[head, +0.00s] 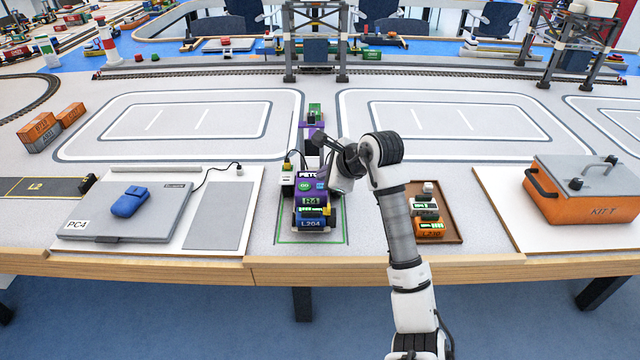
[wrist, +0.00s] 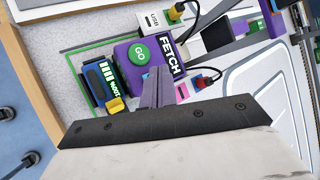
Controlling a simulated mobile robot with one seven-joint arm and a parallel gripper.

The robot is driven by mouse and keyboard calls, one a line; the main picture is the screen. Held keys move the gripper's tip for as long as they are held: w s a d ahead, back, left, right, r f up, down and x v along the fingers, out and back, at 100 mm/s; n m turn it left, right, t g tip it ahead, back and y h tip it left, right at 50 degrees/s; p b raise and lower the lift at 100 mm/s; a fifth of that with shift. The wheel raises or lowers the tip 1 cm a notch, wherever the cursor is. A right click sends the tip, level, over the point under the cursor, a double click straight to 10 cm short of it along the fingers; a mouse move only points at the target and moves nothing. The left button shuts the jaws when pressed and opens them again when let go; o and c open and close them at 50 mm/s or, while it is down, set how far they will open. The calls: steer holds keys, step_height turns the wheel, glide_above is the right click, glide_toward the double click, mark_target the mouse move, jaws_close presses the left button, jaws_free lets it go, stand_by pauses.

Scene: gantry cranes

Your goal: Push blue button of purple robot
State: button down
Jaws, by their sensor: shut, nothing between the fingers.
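The purple robot (head: 301,198) stands inside a green outline near the table's front edge, with FETCH lettering on its body. In the wrist view the purple robot (wrist: 122,56) shows its round green GO button (wrist: 139,54). A small blue button (head: 320,186) shows to the right of the green one in the head view. In the wrist view my fingers cover the area beside GO, and the blue button cannot be made out clearly. My gripper (wrist: 158,72) is shut and empty, its tips over the purple body next to the FETCH lettering. Whether they touch it I cannot tell.
A blue block marked L264 (head: 311,222) sits at the robot's front. A cabled white USB box (head: 287,183) is at its left. A brown tray (head: 452,225) with battery blocks lies right. A laptop (head: 128,212) lies left. An orange KITT case (head: 580,195) is far right.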

steer(key=shift+r, duration=0.15)
step_height(320, 180, up, 6)
steer(key=shift+f+p, duration=0.1)
steer(key=shift+p, duration=0.8)
